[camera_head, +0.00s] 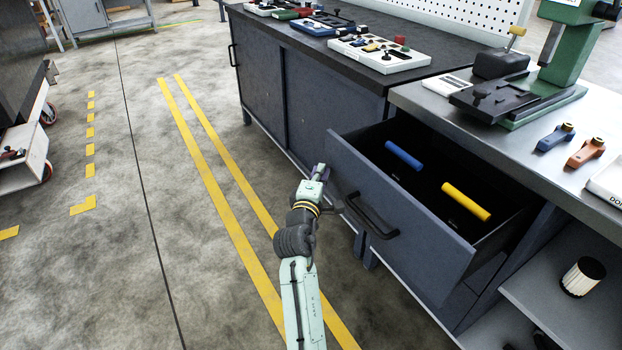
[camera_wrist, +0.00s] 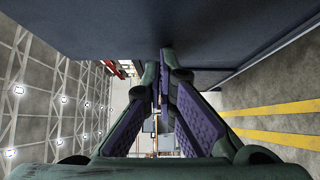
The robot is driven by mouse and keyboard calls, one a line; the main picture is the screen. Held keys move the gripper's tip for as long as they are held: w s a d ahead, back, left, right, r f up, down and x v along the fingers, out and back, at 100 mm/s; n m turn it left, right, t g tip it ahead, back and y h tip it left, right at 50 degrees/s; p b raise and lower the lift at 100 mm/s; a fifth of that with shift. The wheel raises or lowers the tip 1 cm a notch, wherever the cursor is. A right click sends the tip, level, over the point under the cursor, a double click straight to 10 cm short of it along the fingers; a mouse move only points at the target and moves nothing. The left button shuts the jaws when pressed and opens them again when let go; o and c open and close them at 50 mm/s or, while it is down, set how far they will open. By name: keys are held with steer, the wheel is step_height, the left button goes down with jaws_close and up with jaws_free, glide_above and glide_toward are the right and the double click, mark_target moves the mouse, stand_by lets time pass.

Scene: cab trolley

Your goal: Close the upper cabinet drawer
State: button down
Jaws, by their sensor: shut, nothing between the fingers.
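The upper cabinet drawer (camera_head: 395,225) is pulled well out of the dark blue-grey cabinet. Its front carries a black bar handle (camera_head: 372,217). A blue cylinder (camera_head: 403,155) and a yellow cylinder (camera_head: 466,201) lie inside it. My gripper (camera_head: 320,172) is shut and empty, by the left end of the drawer front and left of the handle. In the wrist view, the purple-padded fingertips (camera_wrist: 167,58) are close to a flat dark panel (camera_wrist: 150,25), seemingly the drawer front. I cannot tell whether they touch it.
A workbench (camera_head: 330,58) with tool trays stands behind the drawer. A metal counter (camera_head: 440,98) with a green press (camera_head: 560,60) is at the right. An open shelf (camera_head: 545,290) holds a white-and-black cylinder.

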mark_target(393, 140)
steer(key=w+d+p, duration=0.1)
steer(key=w+d, duration=0.4)
steer(key=d, duration=0.1)
steer(key=w+d+p, duration=0.1)
steer(key=w+d, duration=0.4)
steer(key=d, duration=0.2)
steer(key=w+d+p, duration=0.2)
steer(key=w+d, duration=0.2)
steer(key=d, duration=0.3)
steer(key=shift+w+d, duration=0.2)
steer(key=shift+w, duration=0.2)
steer(key=shift+w+d, duration=0.15)
steer(key=shift+d+r, duration=0.1)
steer(key=shift+r, duration=0.05)
